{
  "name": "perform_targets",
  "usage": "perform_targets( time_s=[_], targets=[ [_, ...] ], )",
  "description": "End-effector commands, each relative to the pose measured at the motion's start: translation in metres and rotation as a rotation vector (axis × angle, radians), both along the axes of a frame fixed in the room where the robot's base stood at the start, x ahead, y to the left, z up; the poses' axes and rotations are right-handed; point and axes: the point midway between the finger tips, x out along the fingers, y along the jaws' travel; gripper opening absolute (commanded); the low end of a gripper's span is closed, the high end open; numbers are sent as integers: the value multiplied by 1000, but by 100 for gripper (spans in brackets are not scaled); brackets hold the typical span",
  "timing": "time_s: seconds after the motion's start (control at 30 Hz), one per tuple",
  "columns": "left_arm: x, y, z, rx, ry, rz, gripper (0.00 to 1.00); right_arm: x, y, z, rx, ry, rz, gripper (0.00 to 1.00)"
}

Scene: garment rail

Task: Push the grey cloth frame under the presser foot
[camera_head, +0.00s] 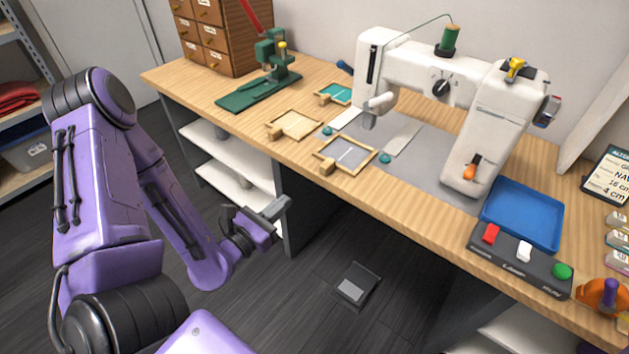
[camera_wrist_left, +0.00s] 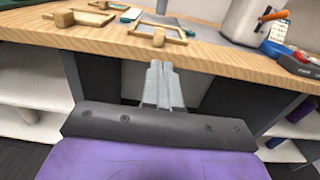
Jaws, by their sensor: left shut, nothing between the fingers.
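The grey cloth frame (camera_head: 367,161), a wooden frame with a wooden block handle, lies flat near the table's front edge. It also shows in the left wrist view (camera_wrist_left: 181,39), just beyond my fingertips. The presser foot (camera_head: 369,119) hangs under the head of the white sewing machine (camera_head: 398,68), behind the grey frame. My left gripper (camera_head: 279,208) is shut and empty, in front of the table and below its top, apart from the frame. It also shows in the left wrist view (camera_wrist_left: 159,70). My right gripper is out of view.
A cream cloth frame (camera_head: 294,124) and a teal one (camera_head: 334,93) lie left of the grey frame. Teal knobs (camera_head: 385,157) stand close by it. A green press (camera_head: 270,72) is farther left; a blue tray (camera_head: 523,213) and button box (camera_head: 517,258) are at right.

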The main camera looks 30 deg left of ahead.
Motion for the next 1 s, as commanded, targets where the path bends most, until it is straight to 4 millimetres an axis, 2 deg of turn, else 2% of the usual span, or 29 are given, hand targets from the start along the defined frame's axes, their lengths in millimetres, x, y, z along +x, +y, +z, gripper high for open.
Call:
perform_targets(
  time_s=[0.03,0.3,0.5,0.7,1.0],
  targets=[
    [9,-1,-1,5,-3,-4,0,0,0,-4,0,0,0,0],
    [68,-6,1,9,0,-3,0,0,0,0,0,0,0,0],
    [106,-10,1,8,2,-4,0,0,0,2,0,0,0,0],
    [123,-10,0,7,3,-3,0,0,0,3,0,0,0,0],
    [125,-10,0,6,4,-2,0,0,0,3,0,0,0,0]
  ],
)
